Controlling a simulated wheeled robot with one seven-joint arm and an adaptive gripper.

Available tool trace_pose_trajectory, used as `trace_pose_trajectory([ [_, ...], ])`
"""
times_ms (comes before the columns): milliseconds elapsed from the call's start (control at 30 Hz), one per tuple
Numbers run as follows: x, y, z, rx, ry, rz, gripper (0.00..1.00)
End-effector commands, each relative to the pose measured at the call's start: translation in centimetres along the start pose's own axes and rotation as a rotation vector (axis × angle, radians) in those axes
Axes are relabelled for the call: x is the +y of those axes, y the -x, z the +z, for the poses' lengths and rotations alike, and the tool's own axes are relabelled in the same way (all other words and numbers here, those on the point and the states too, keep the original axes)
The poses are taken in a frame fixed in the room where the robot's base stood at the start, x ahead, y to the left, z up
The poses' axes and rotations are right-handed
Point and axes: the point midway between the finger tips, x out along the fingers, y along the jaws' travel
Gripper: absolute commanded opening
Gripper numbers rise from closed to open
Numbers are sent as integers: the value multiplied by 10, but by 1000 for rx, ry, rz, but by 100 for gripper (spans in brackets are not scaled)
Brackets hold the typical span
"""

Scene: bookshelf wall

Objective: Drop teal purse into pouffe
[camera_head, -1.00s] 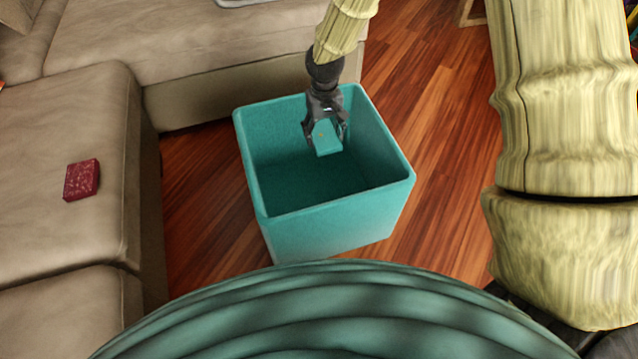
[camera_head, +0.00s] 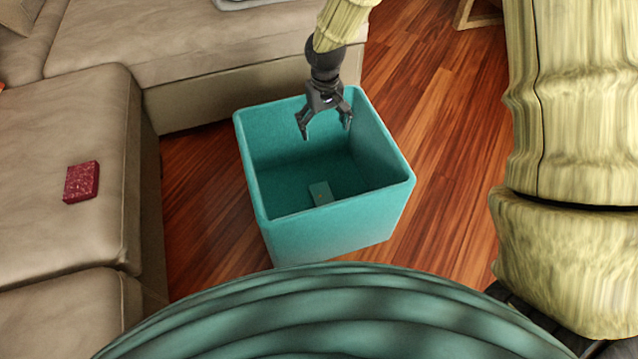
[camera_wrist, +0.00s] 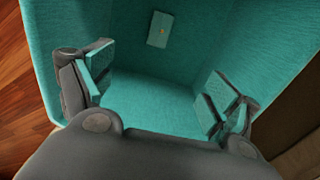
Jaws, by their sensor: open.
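The teal pouffe (camera_head: 335,232) is an open square box standing on the wood floor; its walls also show in the wrist view (camera_wrist: 265,50). The small teal purse (camera_head: 320,193) with a gold-coloured spot lies inside it on the bottom, close to the near wall. The purse shows at the top of the wrist view (camera_wrist: 160,29). My gripper (camera_head: 325,132) is open and empty at the far side of the pouffe's opening, above and apart from the purse. Its spread fingers show in the wrist view (camera_wrist: 158,95).
A beige sofa (camera_head: 75,110) runs along the left and back of the pouffe. A dark red box-like item (camera_head: 81,182) lies on its left seat. Wood floor (camera_head: 440,150) is clear to the right of the pouffe.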

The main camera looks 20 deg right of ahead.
Motion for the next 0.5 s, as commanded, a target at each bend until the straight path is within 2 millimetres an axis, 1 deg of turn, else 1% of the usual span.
trace_pose_trajectory([
  [33, 0, 10, -1, 3, -1, 0, 89],
  [300, 0, 54, 0, 2, 0, 0, 89],
  [500, 0, 78, 0, 1, 0, 0, 89],
])
